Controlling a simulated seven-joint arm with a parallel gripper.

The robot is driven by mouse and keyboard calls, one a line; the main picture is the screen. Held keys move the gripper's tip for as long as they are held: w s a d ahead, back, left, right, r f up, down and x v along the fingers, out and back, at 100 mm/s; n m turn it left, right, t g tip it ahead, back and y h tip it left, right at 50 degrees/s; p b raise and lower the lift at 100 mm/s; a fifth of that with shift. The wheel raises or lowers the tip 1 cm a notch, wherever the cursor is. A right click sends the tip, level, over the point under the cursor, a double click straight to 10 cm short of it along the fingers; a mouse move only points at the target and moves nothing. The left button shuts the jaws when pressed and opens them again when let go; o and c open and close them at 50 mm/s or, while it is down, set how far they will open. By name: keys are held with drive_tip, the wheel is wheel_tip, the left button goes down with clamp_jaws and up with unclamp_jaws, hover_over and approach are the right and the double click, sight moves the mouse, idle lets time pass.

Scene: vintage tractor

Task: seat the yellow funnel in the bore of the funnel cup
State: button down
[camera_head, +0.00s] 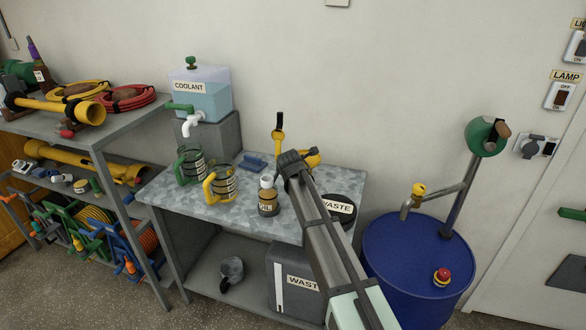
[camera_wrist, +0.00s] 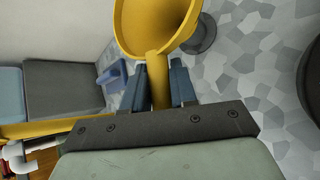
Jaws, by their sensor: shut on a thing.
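The yellow funnel (camera_head: 313,157) shows beside the end of my arm, above the back of the grey workbench. In the wrist view the funnel's wide mouth (camera_wrist: 157,22) is at the top, and its narrow stem runs down between my two fingers. My gripper (camera_head: 296,159) is shut on that stem; its dark fingers (camera_wrist: 158,85) flank it. A dark grey round piece with a wide base (camera_wrist: 204,36), seemingly the funnel cup, stands on the bench behind the funnel and is partly hidden by it. The funnel looks apart from it. The bore is not visible.
The bench (camera_head: 237,219) holds an oil bottle (camera_head: 268,198), a yellow-handled jug (camera_head: 221,184), a green-handled jug (camera_head: 190,164), a blue block (camera_head: 254,162) and a coolant tank (camera_head: 204,92) on a stand. The black waste opening (camera_head: 340,208) is right of my arm. A blue drum (camera_head: 418,257) stands right.

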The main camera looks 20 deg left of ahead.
drive_tip(key=shift+f, duration=0.25)
drive_tip(key=c, duration=0.8)
unclamp_jaws()
drive_tip(key=v, duration=1.3)
drive_tip(key=shift+s+r, duration=0.25)
drive_tip(key=shift+s, duration=0.05)
drive_tip(key=shift+d, duration=0.1)
